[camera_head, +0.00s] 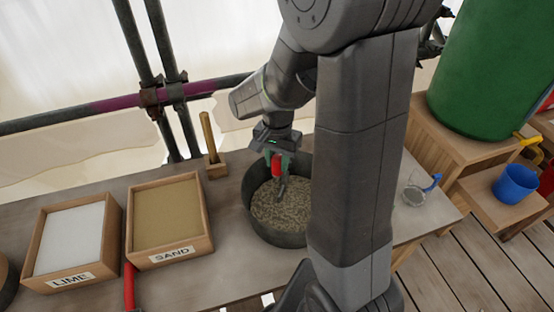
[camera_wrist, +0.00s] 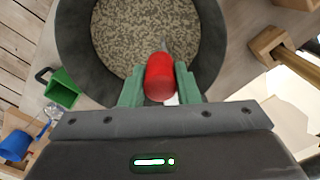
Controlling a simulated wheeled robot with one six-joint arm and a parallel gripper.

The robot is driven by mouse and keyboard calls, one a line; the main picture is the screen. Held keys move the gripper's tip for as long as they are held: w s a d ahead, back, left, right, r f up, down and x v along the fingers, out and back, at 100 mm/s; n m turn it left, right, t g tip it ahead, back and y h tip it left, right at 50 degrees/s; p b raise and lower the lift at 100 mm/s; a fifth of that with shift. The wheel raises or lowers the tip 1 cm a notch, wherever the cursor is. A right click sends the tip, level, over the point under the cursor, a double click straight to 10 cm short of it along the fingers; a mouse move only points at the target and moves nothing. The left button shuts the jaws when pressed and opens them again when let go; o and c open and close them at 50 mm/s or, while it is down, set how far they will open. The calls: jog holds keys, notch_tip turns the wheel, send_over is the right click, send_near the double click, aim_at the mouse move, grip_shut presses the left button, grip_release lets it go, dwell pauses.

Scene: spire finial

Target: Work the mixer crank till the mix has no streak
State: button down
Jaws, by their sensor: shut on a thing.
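A dark round mixing tub (camera_head: 262,226) stands on the table, partly hidden behind my arm. The mix (camera_head: 283,211) in it looks grey-beige and speckled in the head view. In the wrist view the mix (camera_wrist: 128,38) shows light and dark flecks all over. My gripper (camera_head: 278,162) is over the tub, its green fingers shut on a red handle (camera_head: 277,166). In the wrist view the red handle (camera_wrist: 159,76) sits between the fingertips (camera_wrist: 159,82). A grey metal part (camera_head: 282,188) runs from the handle down to the mix.
A LIME box (camera_head: 72,278) and a SAND box (camera_head: 168,256) stand at left. A wooden block with an upright handle (camera_head: 216,169) is behind. At right are a clear cup (camera_head: 413,196), a blue cup (camera_head: 515,184) and a green barrel (camera_head: 490,75). Scaffold pipes (camera_head: 60,117) cross behind the table.

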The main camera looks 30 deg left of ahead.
jog(key=w+d+n+b, duration=0.1)
jog(key=w+d+n, duration=0.4)
jog(key=n, duration=1)
jog(key=shift+w+d+n, duration=0.25)
jog(key=shift+w+n, duration=0.05)
jog(key=shift+w, duration=1.25)
jog(key=c, duration=1.1)
grip_release()
notch_tip(320, 180, up, 14)
jog(key=shift+b, duration=0.4)
